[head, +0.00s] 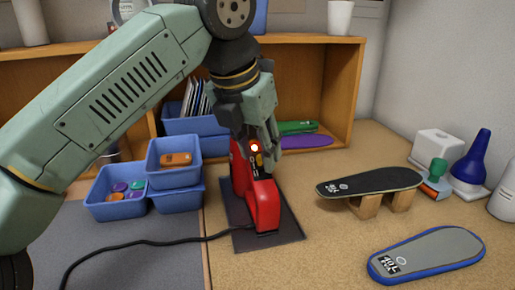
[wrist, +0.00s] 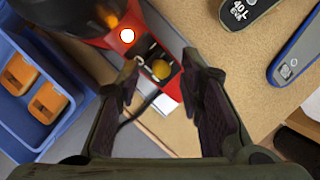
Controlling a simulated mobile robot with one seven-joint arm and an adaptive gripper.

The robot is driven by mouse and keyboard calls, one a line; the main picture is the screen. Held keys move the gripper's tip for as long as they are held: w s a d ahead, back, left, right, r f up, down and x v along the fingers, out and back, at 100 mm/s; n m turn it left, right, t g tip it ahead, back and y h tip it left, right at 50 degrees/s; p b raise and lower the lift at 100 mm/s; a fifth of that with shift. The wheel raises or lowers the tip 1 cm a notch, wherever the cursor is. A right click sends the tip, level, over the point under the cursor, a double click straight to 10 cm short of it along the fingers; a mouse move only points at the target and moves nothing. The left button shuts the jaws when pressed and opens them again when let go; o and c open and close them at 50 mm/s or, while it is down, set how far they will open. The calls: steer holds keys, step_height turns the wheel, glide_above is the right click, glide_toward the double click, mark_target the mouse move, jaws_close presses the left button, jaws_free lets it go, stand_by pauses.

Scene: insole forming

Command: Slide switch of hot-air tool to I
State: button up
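The red hot-air tool (head: 264,205) stands upright on a dark mat (head: 238,216) on the workbench, with a black cord running left. In the wrist view its red body (wrist: 170,82) lies between and beyond the fingers, with a dark control panel holding a yellow round part (wrist: 161,69) and a glowing orange-white light (wrist: 127,35). The slide switch and its I mark are too small to tell. My gripper (head: 262,146) is at the top of the tool, pointing down. In the wrist view my gripper (wrist: 168,82) has its fingers apart on either side of the panel, with nothing held.
Blue bins (head: 117,194) with coloured discs and orange parts stand left of the tool. A black insole (head: 370,181) rests on wooden blocks to the right, and a grey-blue insole (head: 428,255) lies in front of it. A wooden shelf (head: 338,98) stands behind.

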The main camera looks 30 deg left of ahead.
steer(key=shift+s+r, duration=0.15)
steer(key=shift+r, duration=0.25)
steer(key=s+r, duration=0.2)
steer(key=s, duration=1)
steer(key=shift+s+d, duration=0.4)
steer(key=shift+f, duration=0.1)
